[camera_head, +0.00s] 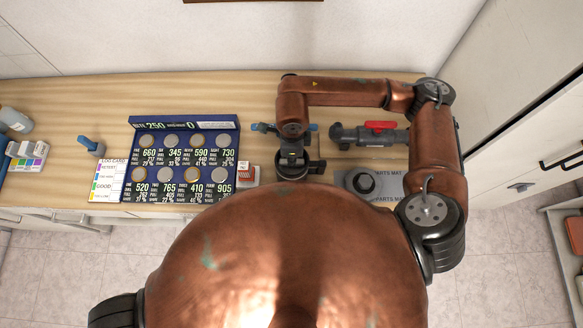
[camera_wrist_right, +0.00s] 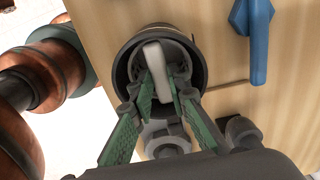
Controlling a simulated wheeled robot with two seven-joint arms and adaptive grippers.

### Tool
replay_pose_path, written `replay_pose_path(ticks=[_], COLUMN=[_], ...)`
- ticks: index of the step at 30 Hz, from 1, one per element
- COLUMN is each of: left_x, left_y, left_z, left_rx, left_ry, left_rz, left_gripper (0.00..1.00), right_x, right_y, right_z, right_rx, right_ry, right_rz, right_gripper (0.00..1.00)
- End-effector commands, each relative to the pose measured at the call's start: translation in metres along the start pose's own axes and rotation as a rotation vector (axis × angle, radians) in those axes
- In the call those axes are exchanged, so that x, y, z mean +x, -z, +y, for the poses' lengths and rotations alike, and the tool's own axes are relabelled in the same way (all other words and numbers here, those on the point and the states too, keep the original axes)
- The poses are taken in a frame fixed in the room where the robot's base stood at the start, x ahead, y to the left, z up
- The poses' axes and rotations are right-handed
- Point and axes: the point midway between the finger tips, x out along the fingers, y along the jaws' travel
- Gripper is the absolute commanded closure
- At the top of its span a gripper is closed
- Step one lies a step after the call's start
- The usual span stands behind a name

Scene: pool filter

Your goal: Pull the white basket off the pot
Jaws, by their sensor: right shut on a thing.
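The dark round pot (camera_wrist_right: 126,68) stands open on the wooden counter in the right wrist view. The white basket (camera_wrist_right: 155,54) sits inside its rim, and its pale upright handle shows between my fingers. My right gripper (camera_wrist_right: 161,88) reaches into the pot opening and is shut on this handle; the green finger pads lie on either side of it. In the head view my right gripper (camera_head: 291,168) is over the pot's place and hides most of it. My left gripper is not in view.
A pipe with a red valve handle (camera_head: 380,125) runs right of the pot. A blue valve handle (camera_wrist_right: 258,45) is close beside it. A black round lid (camera_head: 363,183) lies on the grey parts mat (camera_head: 394,184). A blue test board (camera_head: 226,124) stands to the left.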

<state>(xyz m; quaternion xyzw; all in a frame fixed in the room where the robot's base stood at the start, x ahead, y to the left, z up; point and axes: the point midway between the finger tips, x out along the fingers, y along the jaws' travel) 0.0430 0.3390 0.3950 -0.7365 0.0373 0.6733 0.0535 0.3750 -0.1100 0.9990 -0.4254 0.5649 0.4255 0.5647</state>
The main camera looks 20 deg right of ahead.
Motion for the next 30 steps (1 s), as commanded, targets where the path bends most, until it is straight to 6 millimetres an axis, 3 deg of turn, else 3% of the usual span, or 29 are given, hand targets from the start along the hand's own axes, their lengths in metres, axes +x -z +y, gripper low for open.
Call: replay_pose_path(ticks=[30], left_x=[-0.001], left_y=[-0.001], left_z=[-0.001], left_rx=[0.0], left_ry=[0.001], left_rz=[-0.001], left_gripper=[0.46], right_x=[-0.011], right_y=[0.0], right_z=[0.0], right_rx=[0.001], right_ry=[0.001], right_rz=[0.0], right_gripper=[1.0])
